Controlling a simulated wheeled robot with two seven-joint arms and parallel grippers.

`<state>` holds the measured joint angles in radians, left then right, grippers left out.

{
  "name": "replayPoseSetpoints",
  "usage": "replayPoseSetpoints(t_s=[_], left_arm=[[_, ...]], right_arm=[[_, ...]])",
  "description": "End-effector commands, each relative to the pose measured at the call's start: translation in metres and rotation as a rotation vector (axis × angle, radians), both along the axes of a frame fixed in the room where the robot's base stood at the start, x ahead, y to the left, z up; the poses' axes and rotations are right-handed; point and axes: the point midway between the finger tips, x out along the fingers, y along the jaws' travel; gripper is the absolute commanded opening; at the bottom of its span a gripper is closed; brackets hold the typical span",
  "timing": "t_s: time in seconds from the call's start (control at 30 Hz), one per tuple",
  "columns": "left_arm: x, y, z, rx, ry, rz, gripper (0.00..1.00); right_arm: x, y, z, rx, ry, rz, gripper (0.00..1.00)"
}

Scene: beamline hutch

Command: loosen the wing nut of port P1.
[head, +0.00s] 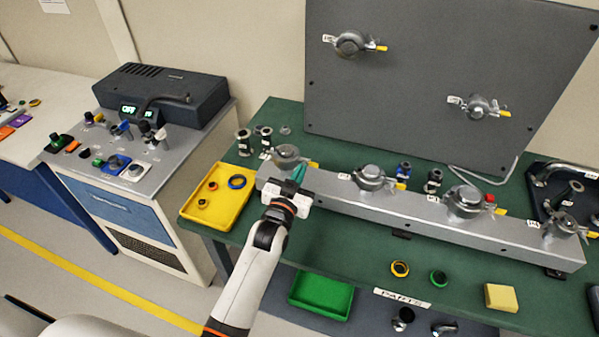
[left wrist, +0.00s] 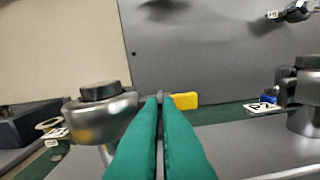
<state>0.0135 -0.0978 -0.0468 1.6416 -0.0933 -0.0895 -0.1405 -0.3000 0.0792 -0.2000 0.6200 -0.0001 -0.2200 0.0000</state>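The leftmost clamped port (head: 287,153) on the grey rail has a rounded metal clamp with a dark cap; its label is too small to read surely. It also shows at the left of the left wrist view (left wrist: 98,112). Its yellow wing nut (head: 313,165) sticks out to the right and shows just beyond the right fingertip in the left wrist view (left wrist: 185,100). My left gripper (head: 299,172) has its teal fingertips (left wrist: 160,97) beside the clamp, with a narrow gap between them. Whether they grip part of the nut is hidden. My right gripper is out of view.
The grey rail (head: 400,206) carries several more clamped ports to the right. A grey panel (head: 430,80) stands behind it. A yellow tray (head: 217,213) with rings lies left of my gripper, and a green tray (head: 320,293) lies in front. Loose rings lie near the front right.

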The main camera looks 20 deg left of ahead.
Motion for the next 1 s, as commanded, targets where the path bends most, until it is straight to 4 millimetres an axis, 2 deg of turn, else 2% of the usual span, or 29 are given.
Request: replayPoseSetpoints(t_s=[0.63,0.7,0.8,1.0], left_arm=[[0.0009,0.0006,0.0026,-0.05,-0.004,0.0,0.0],[0.0009,0.0006,0.0026,-0.05,-0.004,0.0,0.13],[0.0008,0.0008,0.0023,-0.049,-0.003,0.001,0.25],[0.0004,0.0006,0.0013,-0.049,-0.001,0.001,0.25]], right_arm=[[-0.0001,-0.0005,0.0015,-0.001,0.0,0.0,0.36],[-0.0001,-0.0006,0.0015,-0.001,0.0,0.0,0.36],[-0.0002,-0.0006,0.0015,-0.001,0.0,0.0,0.36],[-0.0001,-0.0011,0.0014,-0.001,0.0,0.001,0.36]])
